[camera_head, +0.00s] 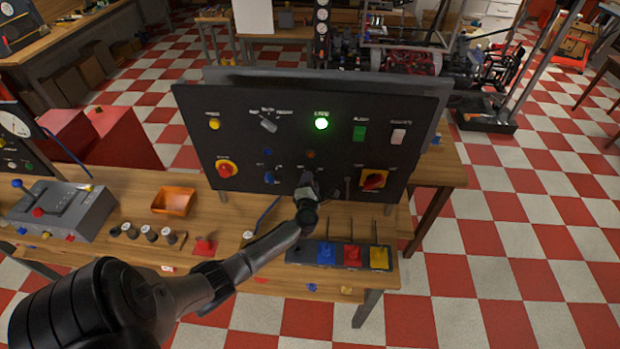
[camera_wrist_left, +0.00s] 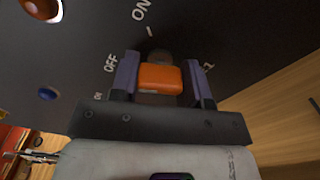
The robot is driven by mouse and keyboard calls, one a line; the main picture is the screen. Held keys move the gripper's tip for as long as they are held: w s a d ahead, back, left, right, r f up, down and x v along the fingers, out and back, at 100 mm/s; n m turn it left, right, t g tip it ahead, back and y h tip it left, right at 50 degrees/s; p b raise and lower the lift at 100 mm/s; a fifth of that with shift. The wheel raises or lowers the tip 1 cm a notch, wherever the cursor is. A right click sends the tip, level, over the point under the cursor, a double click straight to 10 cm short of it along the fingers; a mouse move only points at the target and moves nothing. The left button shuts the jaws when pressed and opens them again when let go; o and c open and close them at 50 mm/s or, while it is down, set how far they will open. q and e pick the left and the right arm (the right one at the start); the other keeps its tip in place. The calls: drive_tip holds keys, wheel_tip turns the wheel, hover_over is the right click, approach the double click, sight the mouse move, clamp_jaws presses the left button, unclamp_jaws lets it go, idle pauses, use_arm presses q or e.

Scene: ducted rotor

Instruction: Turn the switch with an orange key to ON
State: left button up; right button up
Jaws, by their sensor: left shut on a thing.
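The orange key (camera_wrist_left: 160,78) sits in its switch on the dark panel, in the left wrist view. The ON label (camera_wrist_left: 140,10) is above it and the OFF label (camera_wrist_left: 111,63) is to its left. My left gripper (camera_wrist_left: 163,82) is shut on the key, one finger on each side. I cannot tell which mark the key points to. In the head view my left gripper (camera_head: 309,180) reaches the lower middle of the panel (camera_head: 240,130) and hides the key and switch. My right gripper is not in view.
A lit green lamp (camera_head: 321,123), a yellow-backed red rotary switch (camera_head: 374,180) and a red knob on yellow (camera_head: 226,170) are on the panel. An orange tray (camera_head: 173,201) and a block with coloured pads (camera_head: 326,253) are on the bench in front.

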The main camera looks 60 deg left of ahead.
use_arm(q)
drive_tip(key=m+p, duration=0.2)
drive_tip(key=shift+r+m, duration=0.15)
drive_tip(key=shift+m, duration=0.25)
drive_tip(key=m+p, duration=0.2)
drive_tip(key=m, duration=0.1)
drive_tip(key=shift+m, duration=0.3)
drive_tip(key=m+p, duration=0.2)
drive_tip(key=m, duration=0.2)
drive_tip(key=shift+m, duration=0.3)
drive_tip(key=shift+m+p, duration=0.4)
drive_tip(key=shift+m, duration=0.3)
drive_tip(key=o, duration=0.9)
